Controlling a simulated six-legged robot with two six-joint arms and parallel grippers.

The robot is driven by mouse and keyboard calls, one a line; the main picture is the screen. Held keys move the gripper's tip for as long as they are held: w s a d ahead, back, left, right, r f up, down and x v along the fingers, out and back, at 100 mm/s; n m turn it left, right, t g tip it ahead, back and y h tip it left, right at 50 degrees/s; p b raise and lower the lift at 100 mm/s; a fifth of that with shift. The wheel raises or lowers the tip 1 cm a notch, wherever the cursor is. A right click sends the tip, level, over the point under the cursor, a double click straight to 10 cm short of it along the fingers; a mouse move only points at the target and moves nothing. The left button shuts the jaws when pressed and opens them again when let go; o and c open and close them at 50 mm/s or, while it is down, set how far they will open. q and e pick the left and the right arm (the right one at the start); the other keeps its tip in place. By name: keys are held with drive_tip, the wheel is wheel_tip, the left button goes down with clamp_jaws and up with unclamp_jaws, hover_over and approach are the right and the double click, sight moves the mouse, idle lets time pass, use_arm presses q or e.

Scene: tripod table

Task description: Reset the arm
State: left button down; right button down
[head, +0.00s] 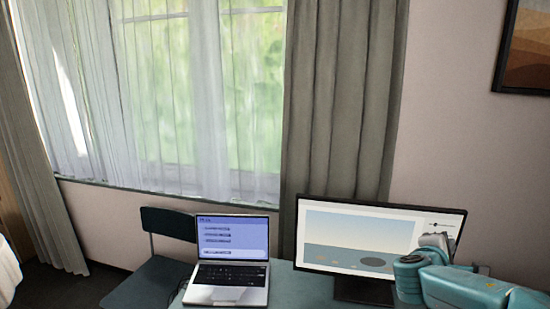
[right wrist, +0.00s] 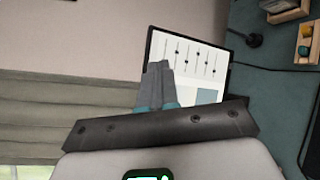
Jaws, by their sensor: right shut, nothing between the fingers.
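My right gripper (head: 436,243) is at the lower right of the head view, raised in front of the right part of the monitor, with its teal arm coming in from the right edge. In the right wrist view its two grey fingers (right wrist: 160,84) lie together, shut and empty, with the monitor screen behind them. My left gripper is in neither view.
A monitor (head: 352,225) and an open laptop (head: 232,245) stand on the teal table (head: 300,288). A dark chair (head: 150,280) is left of the laptop. The right wrist view shows wooden boxes with small items (right wrist: 287,10) on the table.

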drive_tip(key=s+a+f+g+y, duration=0.2)
drive_tip(key=s+a+f+y, duration=0.15)
drive_tip(key=f, duration=0.55)
drive_tip(key=s+a+f+m+g+y, duration=0.1)
drive_tip(key=s+a+f+g+y, duration=0.3)
drive_tip(key=f, duration=0.6)
drive_tip(key=s+a+f+y, duration=0.1)
drive_tip(key=s+a+f, duration=0.3)
drive_tip(key=f, duration=0.5)
drive_tip(key=s+a+f+m+g+y, duration=0.1)
drive_tip(key=s+a+f+m+y, duration=0.1)
drive_tip(key=s+a+f+m, duration=0.45)
drive_tip(key=s+a+f+m+g+y, duration=0.2)
drive_tip(key=s+a+f+m+y, duration=0.15)
drive_tip(key=s, duration=0.55)
drive_tip(key=s+a+f+m+g+y, duration=0.1)
drive_tip(key=s+a+f+m+y, duration=0.1)
drive_tip(key=s+a+f+m, duration=0.45)
wheel_tip(320, 180, down, 32)
drive_tip(key=n+b, duration=0.2)
drive_tip(key=b, duration=3.3)
wheel_tip(320, 180, up, 23)
drive_tip(key=p, duration=2.3)
drive_tip(key=shift+s, duration=0.2)
